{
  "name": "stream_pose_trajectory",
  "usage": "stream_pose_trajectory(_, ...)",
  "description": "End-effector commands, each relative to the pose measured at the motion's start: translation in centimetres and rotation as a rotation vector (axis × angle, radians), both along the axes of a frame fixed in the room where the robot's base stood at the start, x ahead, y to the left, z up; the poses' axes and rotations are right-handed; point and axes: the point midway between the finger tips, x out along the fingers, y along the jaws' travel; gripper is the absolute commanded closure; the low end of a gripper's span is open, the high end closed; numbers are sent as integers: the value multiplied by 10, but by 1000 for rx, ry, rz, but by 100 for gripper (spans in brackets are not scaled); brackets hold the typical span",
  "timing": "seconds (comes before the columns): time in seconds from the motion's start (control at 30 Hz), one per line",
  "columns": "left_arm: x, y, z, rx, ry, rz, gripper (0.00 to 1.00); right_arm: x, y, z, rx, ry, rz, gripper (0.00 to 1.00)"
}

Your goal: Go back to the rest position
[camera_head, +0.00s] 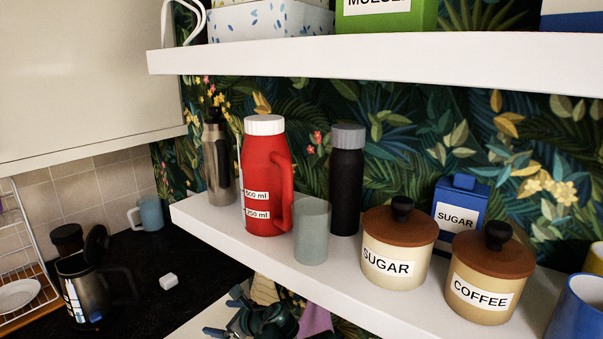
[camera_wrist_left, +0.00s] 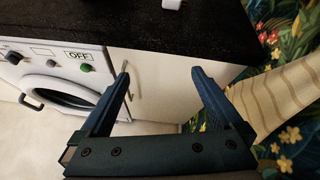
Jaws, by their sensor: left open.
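My left gripper (camera_head: 240,302) shows at the bottom of the head view, below the lower shelf and partly cut off by the frame edge. In the left wrist view the left gripper (camera_wrist_left: 160,82) has its two blue fingers wide apart with nothing between them. Beyond the fingers are a white cupboard front (camera_wrist_left: 165,75) with a handle and a white appliance (camera_wrist_left: 55,65) with a round door. My right gripper is in neither view.
A lower shelf (camera_head: 400,300) holds a red jug (camera_head: 263,185), bottles, a glass and canisters. A beige striped thing (camera_wrist_left: 285,95) hangs close right of the gripper. A dark counter (camera_head: 205,262) holds a kettle (camera_head: 88,290) and a small white block (camera_head: 168,281).

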Motion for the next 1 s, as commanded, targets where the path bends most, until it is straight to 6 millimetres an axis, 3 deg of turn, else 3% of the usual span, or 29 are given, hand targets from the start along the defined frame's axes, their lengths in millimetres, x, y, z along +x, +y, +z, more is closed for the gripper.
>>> stream_pose_trajectory(0.27,-24,12,-32,-289,-119,230,0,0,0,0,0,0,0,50)
stream_pose_trajectory(0.47,-54,14,-66,-606,-250,551,0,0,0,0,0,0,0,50)
stream_pose_trajectory(0.7,-92,-1,-100,-971,-404,1081,0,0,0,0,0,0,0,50)
stream_pose_trajectory(1.0,-117,-23,-112,-1169,-485,1542,0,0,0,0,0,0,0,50)
